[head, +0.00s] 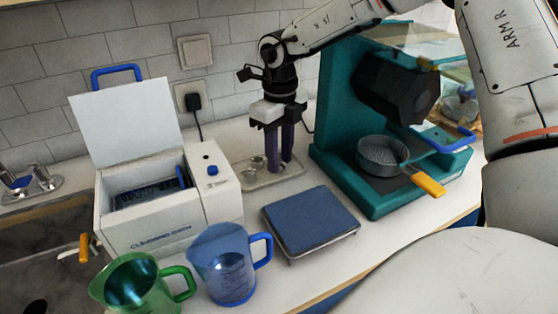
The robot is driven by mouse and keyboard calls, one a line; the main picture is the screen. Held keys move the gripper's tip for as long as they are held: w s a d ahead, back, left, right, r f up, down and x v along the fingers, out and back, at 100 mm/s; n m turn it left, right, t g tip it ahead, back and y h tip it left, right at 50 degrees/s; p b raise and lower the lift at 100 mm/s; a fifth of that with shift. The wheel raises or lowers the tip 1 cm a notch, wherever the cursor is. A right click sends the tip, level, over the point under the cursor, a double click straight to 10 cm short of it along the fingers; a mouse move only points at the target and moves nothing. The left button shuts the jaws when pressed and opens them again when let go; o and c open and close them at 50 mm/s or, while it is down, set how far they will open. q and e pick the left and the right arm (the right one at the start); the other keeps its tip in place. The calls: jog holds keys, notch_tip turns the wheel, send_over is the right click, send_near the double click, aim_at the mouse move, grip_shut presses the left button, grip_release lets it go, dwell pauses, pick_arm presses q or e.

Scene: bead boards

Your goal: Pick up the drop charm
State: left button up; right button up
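My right gripper (280,168) points straight down over a small shallow tray (291,172) on the counter, in the middle of the head view. Its two purple fingers stand close together, with their tips at or just above the tray. I cannot tell whether anything is between them. Small clear or silvery pieces (255,165) lie on the tray just left of the fingers. They are too small to tell whether one is the drop charm. My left gripper is not in view.
A white cleaning box (150,225) with raised lid stands left of the tray. A blue-topped scale (310,220) lies in front. A teal machine (335,110) with a yellow-handled pan (382,154) stands right. Green (135,285) and blue (222,262) jugs stand at the front left.

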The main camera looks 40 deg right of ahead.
jog(key=shift+f, duration=0.65)
grip_shut()
jog(key=shift+r, duration=0.15)
